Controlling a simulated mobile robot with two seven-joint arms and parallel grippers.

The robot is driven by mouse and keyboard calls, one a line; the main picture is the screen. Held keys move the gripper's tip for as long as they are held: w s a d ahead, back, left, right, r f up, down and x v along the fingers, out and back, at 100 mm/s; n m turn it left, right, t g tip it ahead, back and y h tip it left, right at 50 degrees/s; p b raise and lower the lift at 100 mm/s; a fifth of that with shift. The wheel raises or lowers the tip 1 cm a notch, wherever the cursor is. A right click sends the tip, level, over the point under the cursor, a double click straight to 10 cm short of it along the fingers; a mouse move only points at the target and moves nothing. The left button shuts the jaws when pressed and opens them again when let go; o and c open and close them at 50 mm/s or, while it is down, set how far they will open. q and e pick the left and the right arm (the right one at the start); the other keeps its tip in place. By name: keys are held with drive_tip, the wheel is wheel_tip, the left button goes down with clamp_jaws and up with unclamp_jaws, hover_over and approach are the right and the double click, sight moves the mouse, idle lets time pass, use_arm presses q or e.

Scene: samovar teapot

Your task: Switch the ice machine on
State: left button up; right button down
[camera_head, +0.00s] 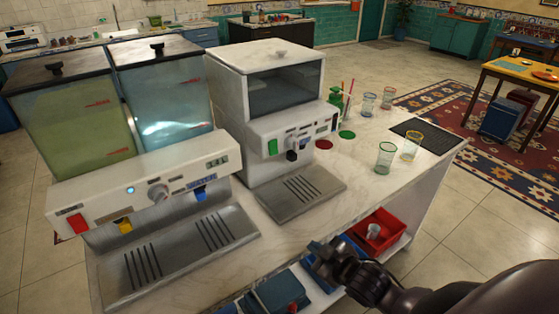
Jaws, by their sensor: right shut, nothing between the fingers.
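The ice machine (228,78) is a white box with a dark window, standing on the counter in the middle of the view. Its front panel has a green rocker switch (272,147) at the left, a dark knob (292,155) in the middle and small controls at the right. I cannot tell which way the switch is set. My right gripper (322,256) is shut and empty. It appears low in front of the counter, below and to the right of the ice machine's drip tray (296,191), apart from the panel. My left gripper is out of view.
A two-tank drink dispenser (125,190) with a red switch and a lit blue lamp stands left of the ice machine. Several glasses (385,157) and a black mat (424,135) are on the counter's right. Red (378,232) and blue bins sit on the shelf below.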

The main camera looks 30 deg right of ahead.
sight(275, 154)
drive_tip(key=w+d+r+n+t+b, duration=0.1)
drive_tip(key=w+r+n, duration=0.1)
drive_tip(key=r+n, duration=0.4)
drive_tip(key=w+d+r+n+t+b, duration=0.1)
drive_tip(key=w+r+n, duration=0.2)
drive_tip(key=r+n, duration=0.4)
wheel_tip(275, 154, up, 4)
drive_tip(key=shift+w+f+t, duration=0.1)
drive_tip(key=shift+w+t, duration=0.25)
drive_tip(key=shift+t, duration=0.05)
drive_tip(key=w, duration=0.4)
drive_tip(key=w+f, duration=0.1)
drive_tip(key=w, duration=0.3)
drive_tip(key=w+a, duration=0.1)
drive_tip(key=w, duration=0.3)
drive_tip(key=shift+w+f, duration=0.25)
drive_tip(key=shift+w, duration=0.15)
drive_tip(key=shift+w+f, duration=0.1)
drive_tip(key=shift+w, duration=0.45)
